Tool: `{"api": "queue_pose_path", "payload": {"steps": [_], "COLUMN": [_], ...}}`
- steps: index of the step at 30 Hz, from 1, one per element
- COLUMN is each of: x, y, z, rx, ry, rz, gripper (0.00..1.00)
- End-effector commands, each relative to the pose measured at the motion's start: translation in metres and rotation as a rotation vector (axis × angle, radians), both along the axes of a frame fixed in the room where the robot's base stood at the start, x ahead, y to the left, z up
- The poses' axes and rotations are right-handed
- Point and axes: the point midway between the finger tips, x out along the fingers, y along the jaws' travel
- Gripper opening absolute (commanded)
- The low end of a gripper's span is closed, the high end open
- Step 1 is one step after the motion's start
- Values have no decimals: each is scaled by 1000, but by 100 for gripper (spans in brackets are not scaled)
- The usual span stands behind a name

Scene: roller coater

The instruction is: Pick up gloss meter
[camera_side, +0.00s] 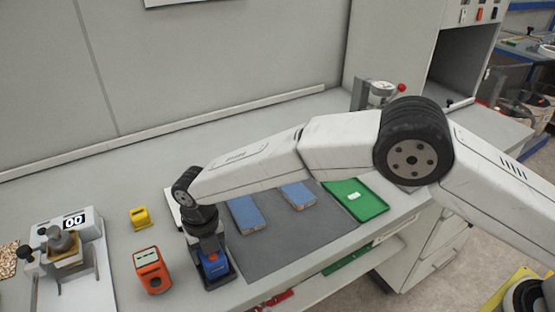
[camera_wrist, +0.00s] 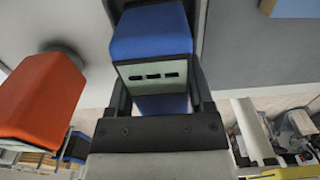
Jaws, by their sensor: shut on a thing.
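A blue meter (camera_side: 214,264) with a pale display face, taken as the gloss meter, is between the fingers of my gripper (camera_side: 211,270) in the side view. In the wrist view the meter (camera_wrist: 150,38) fills the gap, with dashes on its display. My gripper (camera_wrist: 160,98) is shut on it, a finger on each side. The gripper points down near the front of the bench. I cannot tell whether the meter touches the bench or is just above it. No label reads clearly on it.
An orange device (camera_side: 151,270) stands close on the left and a small yellow device (camera_side: 139,217) behind it. A scale-like instrument (camera_side: 70,250) is at far left. Right are a grey mat (camera_side: 285,255) with two blue panels (camera_side: 246,214) and a green tray (camera_side: 356,200).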

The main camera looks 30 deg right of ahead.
Motion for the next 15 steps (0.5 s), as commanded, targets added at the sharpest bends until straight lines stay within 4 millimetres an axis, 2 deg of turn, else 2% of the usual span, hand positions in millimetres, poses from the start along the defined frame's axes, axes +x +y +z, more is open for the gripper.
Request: {"api": "queue_pose_path", "payload": {"steps": [8,15], "x": [1,1], "y": [0,1], "z": [3,19], "rx": [2,3], "ry": [-2,-3], "rz": [0,0], "gripper": [0,0]}}
